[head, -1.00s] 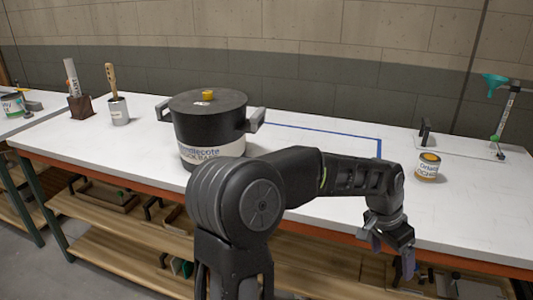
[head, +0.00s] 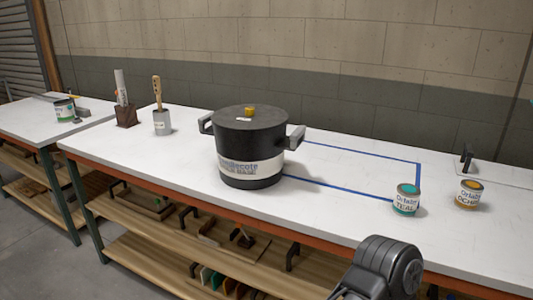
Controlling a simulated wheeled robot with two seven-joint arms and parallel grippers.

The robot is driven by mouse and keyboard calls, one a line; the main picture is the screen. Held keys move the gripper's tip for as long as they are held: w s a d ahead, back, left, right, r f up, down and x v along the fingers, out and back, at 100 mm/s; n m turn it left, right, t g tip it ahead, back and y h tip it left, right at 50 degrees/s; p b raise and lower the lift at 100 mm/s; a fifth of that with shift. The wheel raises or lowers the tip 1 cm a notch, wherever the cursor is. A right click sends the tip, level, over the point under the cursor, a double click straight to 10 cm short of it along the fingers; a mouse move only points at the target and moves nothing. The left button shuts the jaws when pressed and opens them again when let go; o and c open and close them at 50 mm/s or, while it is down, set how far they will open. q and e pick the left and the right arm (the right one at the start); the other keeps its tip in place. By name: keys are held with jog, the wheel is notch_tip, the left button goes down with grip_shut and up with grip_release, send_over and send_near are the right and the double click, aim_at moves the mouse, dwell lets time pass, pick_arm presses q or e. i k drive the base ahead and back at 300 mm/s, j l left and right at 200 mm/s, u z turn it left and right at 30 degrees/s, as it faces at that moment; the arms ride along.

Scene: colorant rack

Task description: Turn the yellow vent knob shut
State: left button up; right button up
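The yellow vent knob (head: 250,111) sits on top of the dark lid (head: 238,121) of a large black pot (head: 250,145). The pot stands upright on the white workbench, with a grey handle on each side and a white label around its lower body. A small white tag lies on the lid beside the knob. The knob is too small to tell how far it is turned. Neither gripper shows; only a black joint of one of my arms is at the bottom right, well apart from the pot.
A teal can (head: 406,199) and an ochre can (head: 469,193) stand right of the pot. A brush pot (head: 162,122) and a brown holder (head: 126,116) stand at left. The bench between pot and teal can is clear.

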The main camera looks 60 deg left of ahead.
aim_at(249, 111)
jog(key=u, duration=2.25)
jog(key=i, duration=0.85)
